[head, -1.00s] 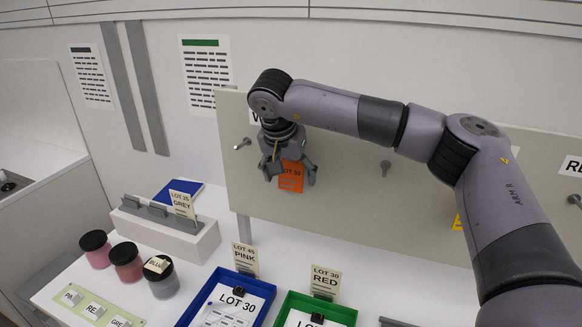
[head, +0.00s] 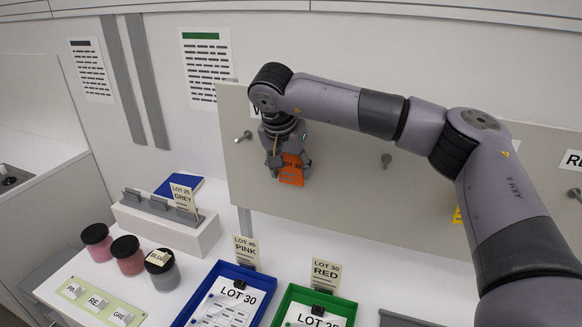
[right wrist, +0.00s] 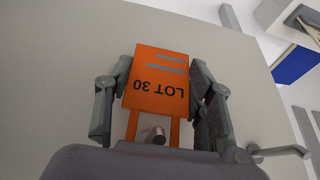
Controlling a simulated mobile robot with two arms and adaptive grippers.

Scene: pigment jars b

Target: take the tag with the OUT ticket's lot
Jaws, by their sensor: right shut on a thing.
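An orange tag reading LOT 30 (head: 291,170) is at the grey upright board. It also shows in the right wrist view (right wrist: 157,80), upside down, with a peg end (right wrist: 158,135) in the opening between its two strips. My right gripper (head: 288,165) is shut on this tag, with a finger at each side of it (right wrist: 160,95). A blue tray (head: 178,320) holds a sheet headed LOT 30 (head: 228,302). A green tray (head: 350,305) holds a sheet headed LOT (head: 315,315), its number unclear. My left gripper is not in view.
The board (head: 340,195) has other pegs, one bare (head: 386,160). A yellow tag (head: 457,215) is mostly behind my right arm. Three jars (head: 127,255) stand left.

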